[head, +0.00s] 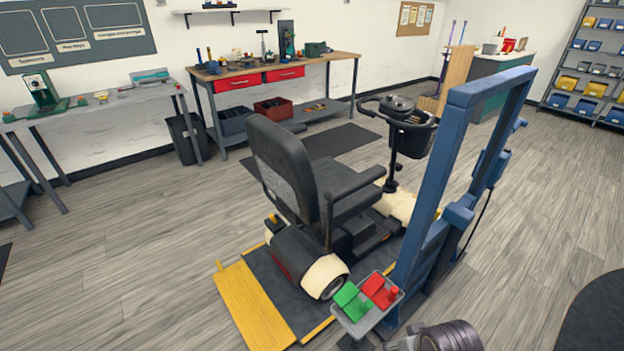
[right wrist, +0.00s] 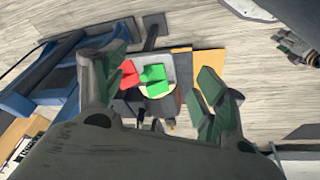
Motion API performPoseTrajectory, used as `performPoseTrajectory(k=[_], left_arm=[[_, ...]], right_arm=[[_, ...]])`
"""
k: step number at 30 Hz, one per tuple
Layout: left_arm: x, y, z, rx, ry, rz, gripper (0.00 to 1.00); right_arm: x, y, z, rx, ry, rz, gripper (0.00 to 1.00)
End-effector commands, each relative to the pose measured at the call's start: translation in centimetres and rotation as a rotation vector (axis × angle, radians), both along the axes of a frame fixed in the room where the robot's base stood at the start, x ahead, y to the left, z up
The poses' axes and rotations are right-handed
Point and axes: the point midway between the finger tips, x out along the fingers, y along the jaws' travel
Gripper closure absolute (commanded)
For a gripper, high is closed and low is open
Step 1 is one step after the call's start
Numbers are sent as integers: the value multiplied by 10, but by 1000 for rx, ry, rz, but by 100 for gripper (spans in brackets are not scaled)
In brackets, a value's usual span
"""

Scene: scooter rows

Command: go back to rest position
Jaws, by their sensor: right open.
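My right gripper (right wrist: 158,85) shows in the right wrist view with its two grey-green fingers wide apart and nothing between them. The control tray (head: 350,326), with a green switch (head: 350,300) and a red switch (head: 380,290), lies beyond the fingers in that view, apart from them. In the head view the right gripper is not seen; only a dark part of my arm shows at the bottom edge. A small grey-green jointed shape at the right wrist view's upper right looks like my left gripper (right wrist: 294,45); its jaws are unclear.
A mobility scooter (head: 300,185) stands on a yellow-edged lift platform (head: 250,305). A blue lift frame (head: 425,200) rises beside the tray. A workbench (head: 335,59) and a grey table (head: 95,110) line the back wall. The floor at left is clear.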

Motion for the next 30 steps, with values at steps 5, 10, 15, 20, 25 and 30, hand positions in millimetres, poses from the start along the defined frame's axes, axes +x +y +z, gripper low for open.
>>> performPoseTrajectory(k=[5,10,15,20,25,30], left_arm=[[0,0,0,0,0,0,54],[0,0,0,0,0,0,54],[0,0,0,0,0,0,54],[0,0,0,0,0,0,54],[0,0,0,0,0,0,54],[0,0,0,0,0,0,54]], right_arm=[[3,0,-13,-3,4,3,29],[8,1,-29,-2,7,4,29],[12,1,-50,-3,12,5,29],[17,2,-78,-3,18,6,29],[21,3,-121,-3,26,9,29],[21,3,-165,-4,35,12,29]])
